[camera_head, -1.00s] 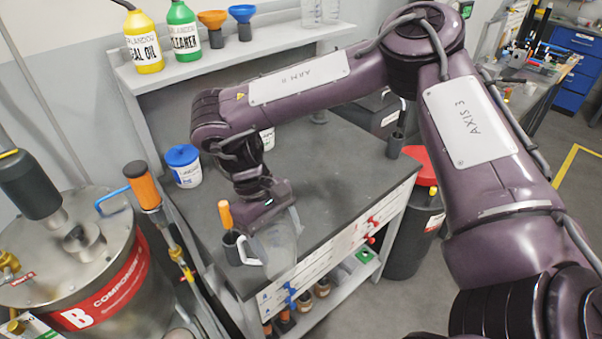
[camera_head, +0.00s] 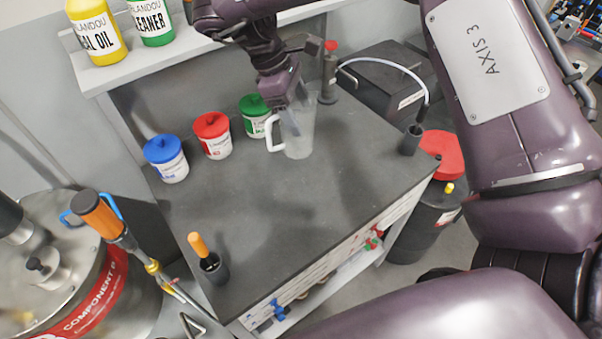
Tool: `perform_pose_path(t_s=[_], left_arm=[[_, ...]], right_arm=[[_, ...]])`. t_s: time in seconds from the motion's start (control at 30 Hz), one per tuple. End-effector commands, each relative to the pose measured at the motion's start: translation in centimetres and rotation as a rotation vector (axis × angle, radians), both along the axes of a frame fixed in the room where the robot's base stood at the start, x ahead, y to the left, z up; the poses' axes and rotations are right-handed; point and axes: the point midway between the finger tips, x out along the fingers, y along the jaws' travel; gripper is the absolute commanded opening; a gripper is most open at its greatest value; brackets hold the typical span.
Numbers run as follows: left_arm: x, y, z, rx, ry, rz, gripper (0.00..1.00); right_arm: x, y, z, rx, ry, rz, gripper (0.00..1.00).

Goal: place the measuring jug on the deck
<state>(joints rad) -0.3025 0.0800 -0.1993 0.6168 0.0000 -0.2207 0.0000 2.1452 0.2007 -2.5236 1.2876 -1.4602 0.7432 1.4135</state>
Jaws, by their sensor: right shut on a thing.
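The measuring jug (camera_head: 299,138) is clear, with a white handle at its left. It is upright near the back of the dark bench top (camera_head: 270,215), which looks like the deck. My right gripper (camera_head: 292,103) comes down from above and is shut on the jug at its upper wall. The jug's base is over the bench top; I cannot tell whether it touches. The gripper hides part of the jug's rim. My left gripper is not in view.
Tubs with blue (camera_head: 166,158), red (camera_head: 212,135) and green (camera_head: 255,115) lids stand left of the jug. A dark pump (camera_head: 328,75) stands behind it. A dark cup with an orange-handled tool (camera_head: 212,266) is at the front left. The middle of the bench top is clear.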

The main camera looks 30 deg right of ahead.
Motion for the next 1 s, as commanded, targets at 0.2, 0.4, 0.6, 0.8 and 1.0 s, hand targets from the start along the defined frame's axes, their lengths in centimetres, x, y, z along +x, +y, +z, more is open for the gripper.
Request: perform_pose_path(t_s=[0.2,0.4,0.6,0.8,1.0], left_arm=[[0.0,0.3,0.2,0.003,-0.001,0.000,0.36],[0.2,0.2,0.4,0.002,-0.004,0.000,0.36],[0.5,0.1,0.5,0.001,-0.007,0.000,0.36],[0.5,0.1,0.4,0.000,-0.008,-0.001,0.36],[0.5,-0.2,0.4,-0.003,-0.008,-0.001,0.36]], right_arm=[[-0.2,0.0,-6.2,0.004,0.008,-0.005,0.35],[-0.2,0.0,-11.3,0.004,0.007,-0.005,0.35],[0.0,0.0,-13.9,0.001,0.001,-0.004,0.35],[-0.2,0.0,-16.3,0.002,0.004,-0.005,0.35],[-0.1,0.0,-18.0,0.001,0.001,-0.005,0.35]])
